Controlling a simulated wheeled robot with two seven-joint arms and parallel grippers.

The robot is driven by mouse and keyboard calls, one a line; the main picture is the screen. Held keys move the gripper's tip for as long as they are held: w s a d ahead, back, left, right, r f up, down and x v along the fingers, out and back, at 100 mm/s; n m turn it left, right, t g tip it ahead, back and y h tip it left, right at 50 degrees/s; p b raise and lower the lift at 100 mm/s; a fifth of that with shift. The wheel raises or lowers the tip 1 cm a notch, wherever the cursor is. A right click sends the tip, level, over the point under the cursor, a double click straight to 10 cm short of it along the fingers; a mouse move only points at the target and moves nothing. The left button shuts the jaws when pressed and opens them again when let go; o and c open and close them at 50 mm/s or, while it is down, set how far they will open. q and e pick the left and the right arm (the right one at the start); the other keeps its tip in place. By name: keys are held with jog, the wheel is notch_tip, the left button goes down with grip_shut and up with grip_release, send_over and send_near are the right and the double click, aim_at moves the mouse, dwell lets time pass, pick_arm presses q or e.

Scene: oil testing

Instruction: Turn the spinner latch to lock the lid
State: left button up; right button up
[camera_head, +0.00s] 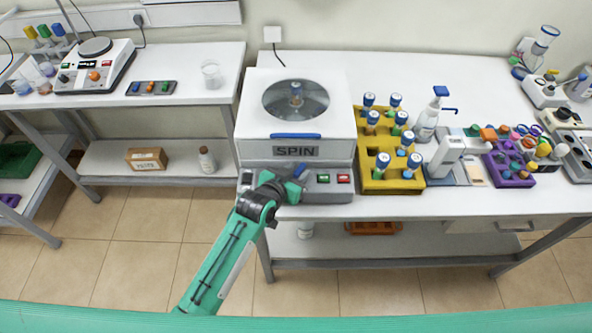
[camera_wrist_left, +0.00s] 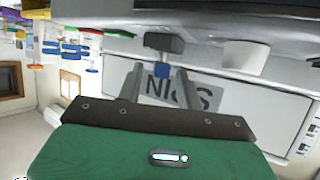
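The white spinner (camera_head: 250,125) stands on the right-hand table with its round-windowed lid (camera_head: 330,88) down. A blue handle (camera_head: 295,135) lies at the lid's front edge above the SPIN label. A small blue part (camera_head: 299,171), likely the latch, shows beside my left gripper (camera_head: 287,183) at the grey front panel. My right gripper is out of view.
Red and green buttons (camera_head: 343,178) sit on the panel right of my gripper. A yellow rack (camera_head: 375,155) with several blue-capped vials stands close to the spinner's right side. A hot plate (camera_head: 95,65) is on the left table, across a floor gap.

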pick_arm(q)
grip_shut()
